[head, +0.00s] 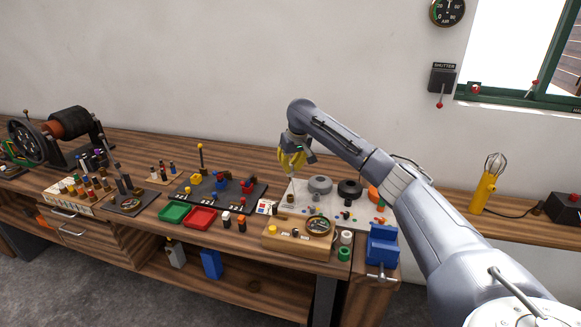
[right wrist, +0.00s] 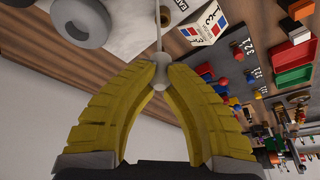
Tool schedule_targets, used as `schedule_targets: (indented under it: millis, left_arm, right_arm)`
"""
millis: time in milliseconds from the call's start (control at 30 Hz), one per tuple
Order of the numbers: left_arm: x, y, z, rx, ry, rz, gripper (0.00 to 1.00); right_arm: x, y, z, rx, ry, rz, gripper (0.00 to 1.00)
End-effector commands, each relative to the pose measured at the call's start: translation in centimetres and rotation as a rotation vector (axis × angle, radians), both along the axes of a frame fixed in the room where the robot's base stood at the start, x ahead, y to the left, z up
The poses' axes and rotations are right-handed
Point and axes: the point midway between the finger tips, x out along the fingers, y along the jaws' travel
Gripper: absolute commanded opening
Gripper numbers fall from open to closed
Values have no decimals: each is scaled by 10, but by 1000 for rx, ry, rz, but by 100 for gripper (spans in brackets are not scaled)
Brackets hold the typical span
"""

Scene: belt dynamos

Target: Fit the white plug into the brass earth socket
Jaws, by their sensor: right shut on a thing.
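My right gripper (head: 292,168) has yellow fingers pointing down over the back left of the pale board (head: 333,205). In the right wrist view its fingertips (right wrist: 160,78) are closed on the white plug (right wrist: 161,72), a small pale rounded piece with a thin pale stem reaching away from the fingers. A small brownish cylinder (head: 290,198), possibly the brass earth socket, stands on the board below the gripper. In the right wrist view a brownish piece (right wrist: 165,17) shows beside the far end of the stem. I cannot tell whether they touch. My left gripper is out of view.
Grey (head: 320,184) and black (head: 349,189) round parts stand right of the gripper. A small white block (head: 265,207) with coloured marks is at the left. A wooden stand (head: 285,238), green (head: 174,213) and red (head: 201,218) trays, and a blue vise (head: 382,246) lie nearer the front.

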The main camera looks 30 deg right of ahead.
Motion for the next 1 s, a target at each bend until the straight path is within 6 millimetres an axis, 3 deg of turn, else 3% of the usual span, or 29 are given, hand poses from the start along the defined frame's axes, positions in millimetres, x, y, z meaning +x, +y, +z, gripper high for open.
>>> schedule_targets:
  millis: [100,700,1000]
  left_arm:
    - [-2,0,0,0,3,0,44]
    - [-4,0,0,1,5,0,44]
    - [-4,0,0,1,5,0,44]
  right_arm:
    - [1,0,1,8,22,-27,0]
    - [0,0,-44,7,21,-24,0]
    - [0,0,-56,7,20,-25,0]
